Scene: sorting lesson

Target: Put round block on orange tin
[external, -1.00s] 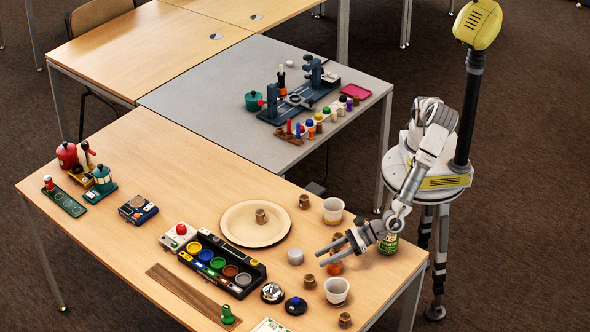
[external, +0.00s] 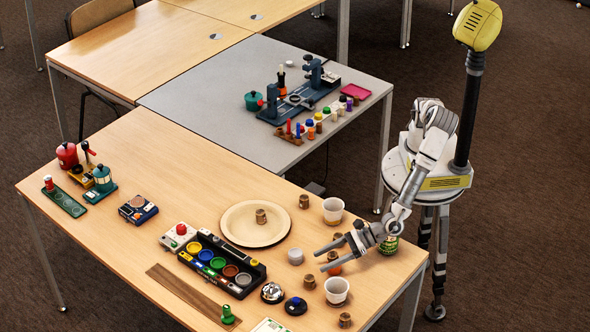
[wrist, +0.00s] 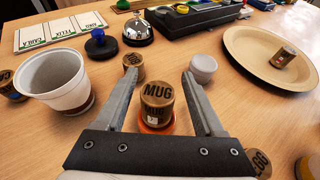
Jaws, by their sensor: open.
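A round wooden block marked MUG (wrist: 157,95) stands upright between my fingers in the wrist view. An orange tin (wrist: 156,128) shows directly under it, and the block appears to rest on it. In the external view the block (external: 333,256) shows between the fingers, with the orange of the tin (external: 335,270) just below. My gripper (wrist: 155,78) is open, one finger on each side of the block, with a visible gap on both sides. The fingers partly hide the block and the tin in the external view (external: 319,260).
Other round wooden blocks stand nearby, one on the beige plate (external: 230,228). White cups (external: 333,210) (external: 337,290) stand on either side of my gripper. A bell (external: 272,293), a white round piece (external: 295,256) and a black tray (external: 252,268) lie ahead.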

